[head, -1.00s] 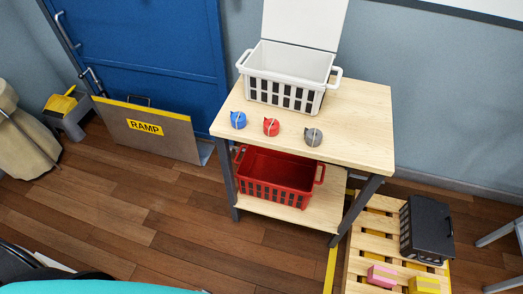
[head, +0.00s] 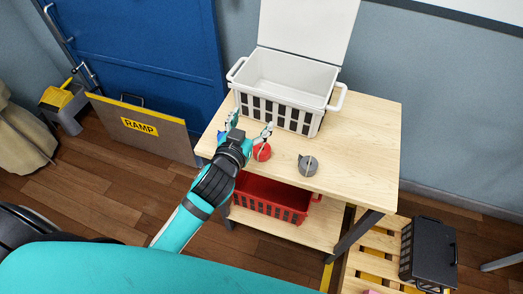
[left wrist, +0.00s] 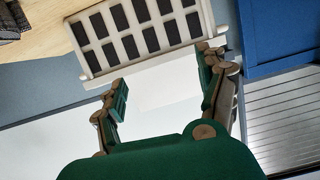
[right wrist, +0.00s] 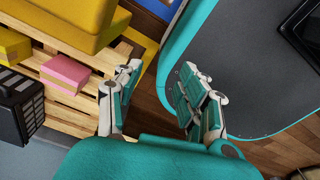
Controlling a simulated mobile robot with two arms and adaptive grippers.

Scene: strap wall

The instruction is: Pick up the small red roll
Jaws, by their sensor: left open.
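The small red roll (head: 262,152) lies on the wooden table top, close to its front edge. My left gripper (head: 250,124) is over the table with its fingers spread and empty. In the head view it appears just left of and behind the red roll; I cannot tell its exact height. The left wrist view shows the open fingers (left wrist: 162,68) but no red roll. A blue roll (head: 222,133) is partly hidden behind the left gripper. A grey roll (head: 308,165) lies to the right. My right gripper (right wrist: 161,70) is open and empty, away from the table.
A white basket (head: 283,108) with its lid raised stands behind the rolls. A red basket (head: 266,197) is on the shelf below. A pallet (head: 375,264) with a black crate (head: 428,252) is at the right. The table top's right side is clear.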

